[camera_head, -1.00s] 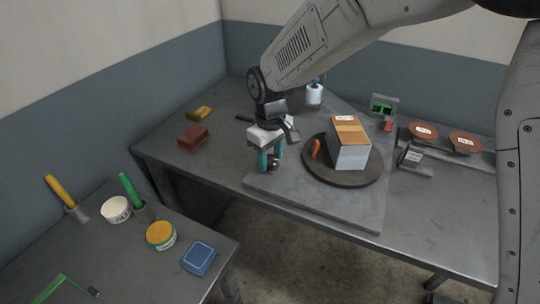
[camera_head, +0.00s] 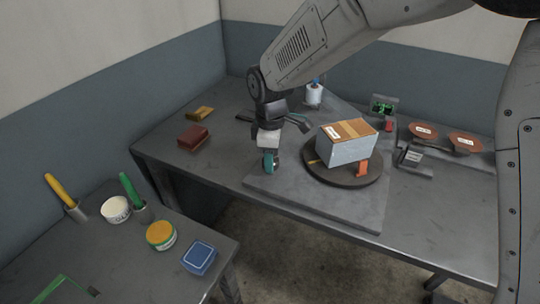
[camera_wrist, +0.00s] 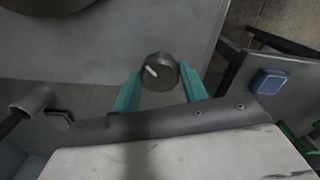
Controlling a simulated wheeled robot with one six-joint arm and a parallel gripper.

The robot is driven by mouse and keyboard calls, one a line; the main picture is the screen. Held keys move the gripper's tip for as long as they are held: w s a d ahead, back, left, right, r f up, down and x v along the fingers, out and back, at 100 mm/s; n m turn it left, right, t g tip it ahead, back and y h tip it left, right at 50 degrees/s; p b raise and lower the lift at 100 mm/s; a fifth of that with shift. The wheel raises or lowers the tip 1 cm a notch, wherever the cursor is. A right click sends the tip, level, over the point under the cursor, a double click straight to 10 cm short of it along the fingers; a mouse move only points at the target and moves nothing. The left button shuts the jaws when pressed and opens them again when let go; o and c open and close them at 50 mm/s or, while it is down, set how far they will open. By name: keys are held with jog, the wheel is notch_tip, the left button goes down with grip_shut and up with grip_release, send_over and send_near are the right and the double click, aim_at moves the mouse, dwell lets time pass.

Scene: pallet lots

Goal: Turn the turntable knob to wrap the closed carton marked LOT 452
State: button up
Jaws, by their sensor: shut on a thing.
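The turntable knob (camera_wrist: 159,72) is a dark round knob with a white pointer line, seen from above in the wrist view. My gripper (camera_head: 269,163) has teal fingers; in the wrist view the fingers (camera_wrist: 160,88) sit on either side of the knob, shut on it. In the head view the fingers mostly hide the knob. The carton (camera_head: 347,143), closed with a brown top, tan tape and a pale wrapped-looking side, sits on the dark round turntable (camera_head: 378,172). A white label is on its top; its text is too small to read. An orange piece (camera_head: 362,168) stands at the turntable's front edge.
A white film roll (camera_head: 314,94) stands behind the turntable. Two reddish-brown discs (camera_head: 424,131) with labels lie at right. A dark red block (camera_head: 193,137) lies at left. Tubs (camera_head: 161,235) and a blue box (camera_head: 199,257) are on the near-left table.

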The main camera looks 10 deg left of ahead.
dwell(0.4)
jog(key=o, duration=1)
jog(key=shift+r, duration=0.1)
notch_tip(320, 180, up, 8)
jog(key=shift+f, duration=0.2)
dwell(0.8)
